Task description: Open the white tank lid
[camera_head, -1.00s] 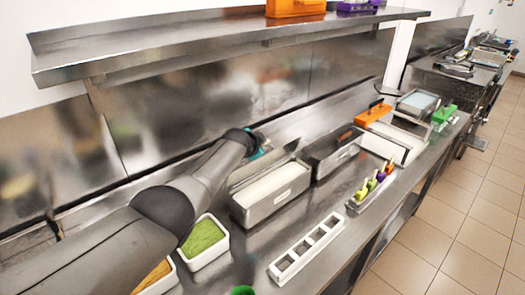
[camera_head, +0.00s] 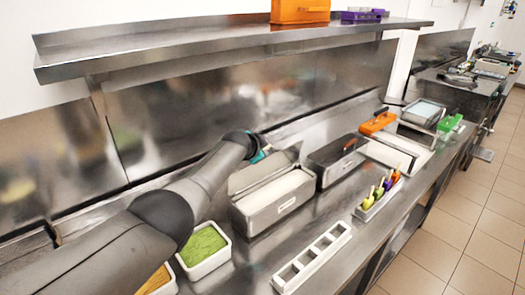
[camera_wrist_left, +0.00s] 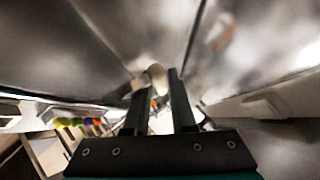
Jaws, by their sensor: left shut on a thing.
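The white tank (camera_head: 272,212) is a grey metal box on the counter with white contents, its top uncovered in the head view. Its grey lid (camera_head: 258,172) stands tilted up along the tank's back edge. My left gripper (camera_head: 260,147) is behind and above the lid, partly hidden by my own forearm. In the left wrist view, the fingers (camera_wrist_left: 157,82) are close around a small pale knob (camera_wrist_left: 157,72), apparently the lid's handle. The exact contact is blurred. My right gripper is not in view.
A dark metal tank (camera_head: 334,165) stands just right of the white tank. Tubs of green (camera_head: 205,250) and yellow (camera_head: 157,280) contents sit at the front left. A white slotted rack (camera_head: 312,258) and a tray of colourful tools (camera_head: 378,200) lie in front. A steel shelf (camera_head: 220,50) hangs above.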

